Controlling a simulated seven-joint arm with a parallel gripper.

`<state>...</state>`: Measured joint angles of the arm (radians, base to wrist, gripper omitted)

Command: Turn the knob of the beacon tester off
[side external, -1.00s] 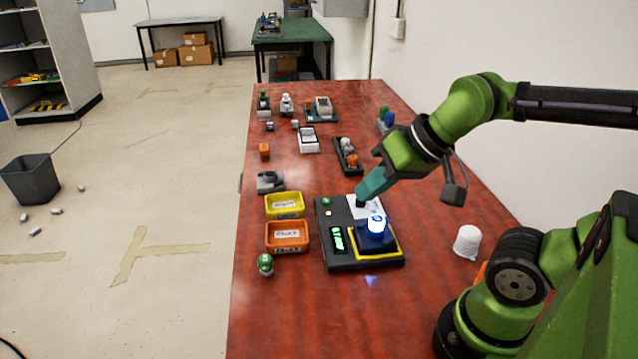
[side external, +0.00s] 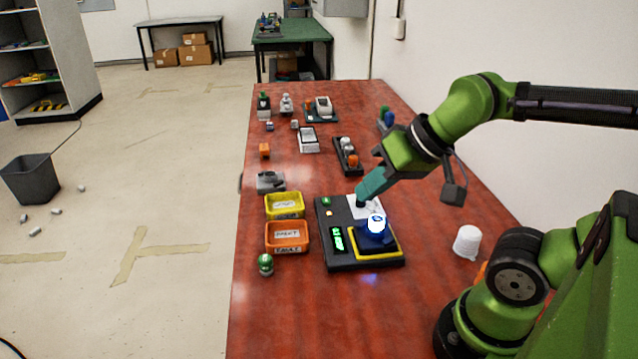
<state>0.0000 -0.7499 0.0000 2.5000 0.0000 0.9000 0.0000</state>
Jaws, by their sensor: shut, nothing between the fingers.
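The beacon tester (side external: 336,262) is a dark box on the red-brown table, with a lit green display (side external: 338,239) and a yellow-edged square. A beacon with a blue body and white top (side external: 376,223) stands upright on the square, glowing blue. A green button (side external: 326,202) and a small lit orange spot (side external: 329,213) show on the tester's left side. My gripper (side external: 361,203) is shut and empty, its dark tip down at the tester's far part, beside a white label (side external: 372,212). The knob cannot be made out; the gripper may hide it. Whether the tip touches anything cannot be told.
A yellow tray (side external: 284,212) and an orange tray (side external: 287,249) stand left of the tester, with a green-topped piece (side external: 265,264) in front. A white cup (side external: 467,241) stands right. Several small devices fill the far table. The table's near part is clear.

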